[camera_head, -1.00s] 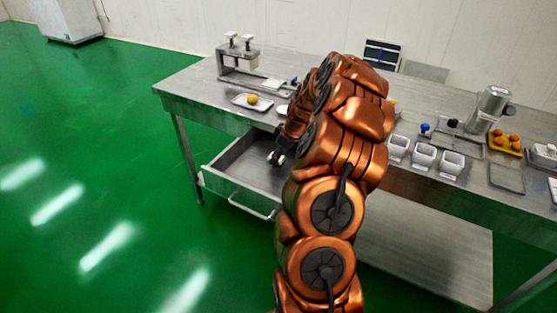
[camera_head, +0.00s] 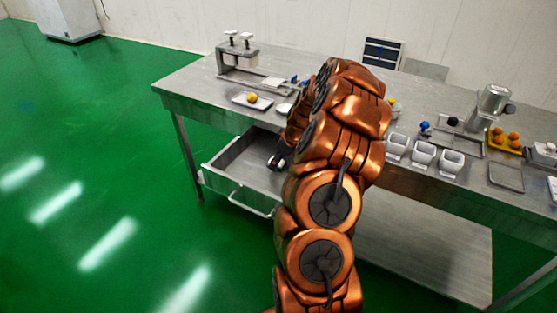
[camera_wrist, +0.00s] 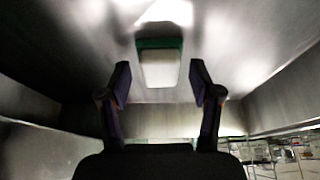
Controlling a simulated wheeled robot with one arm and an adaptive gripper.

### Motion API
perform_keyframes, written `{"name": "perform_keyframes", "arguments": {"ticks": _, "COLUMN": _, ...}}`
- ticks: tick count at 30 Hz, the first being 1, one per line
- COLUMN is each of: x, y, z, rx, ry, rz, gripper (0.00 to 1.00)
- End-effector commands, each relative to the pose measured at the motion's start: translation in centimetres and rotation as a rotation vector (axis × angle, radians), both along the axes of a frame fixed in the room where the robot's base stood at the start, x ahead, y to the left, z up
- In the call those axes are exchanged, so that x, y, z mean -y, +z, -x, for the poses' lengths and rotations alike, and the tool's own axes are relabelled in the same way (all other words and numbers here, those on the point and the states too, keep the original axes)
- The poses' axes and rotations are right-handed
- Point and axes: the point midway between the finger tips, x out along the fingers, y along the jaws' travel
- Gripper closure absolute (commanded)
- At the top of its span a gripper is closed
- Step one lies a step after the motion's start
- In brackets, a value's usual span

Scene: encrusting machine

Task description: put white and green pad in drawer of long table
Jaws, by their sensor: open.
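The white and green pad (camera_wrist: 159,68) shows in the wrist view, white with a green edge along its top and side. It lies on a bare metal surface that looks like the floor of the open drawer (camera_head: 235,165). My gripper (camera_wrist: 161,82) is open, with its two fingers apart on either side of the pad's near end and nothing gripped. In the head view my gripper (camera_head: 277,163) is low over the drawer, partly hidden by my arm. The pad is hidden there. The long table (camera_head: 190,88) stands above the drawer.
On the tabletop are a tray with a yellow item (camera_head: 252,99), a metal press (camera_head: 238,60), several white containers (camera_head: 423,156) and a tray of orange items (camera_head: 504,140). Metal drawer walls surround my gripper closely. Green floor (camera_head: 90,150) is clear at left.

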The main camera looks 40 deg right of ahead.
Motion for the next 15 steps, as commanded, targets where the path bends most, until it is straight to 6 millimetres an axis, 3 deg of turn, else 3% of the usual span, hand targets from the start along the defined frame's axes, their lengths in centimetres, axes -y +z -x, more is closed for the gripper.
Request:
{"name": "perform_keyframes", "arguments": {"ticks": 9, "x": 0.1, "y": 0.7, "z": 0.1, "rx": 0.001, "ry": -0.001, "rz": 0.001, "gripper": 0.36}}
{"name": "perform_keyframes", "arguments": {"ticks": 15, "x": 0.4, "y": 3.3, "z": 1.1, "rx": 0.003, "ry": 0.000, "rz": 0.002, "gripper": 0.36}}
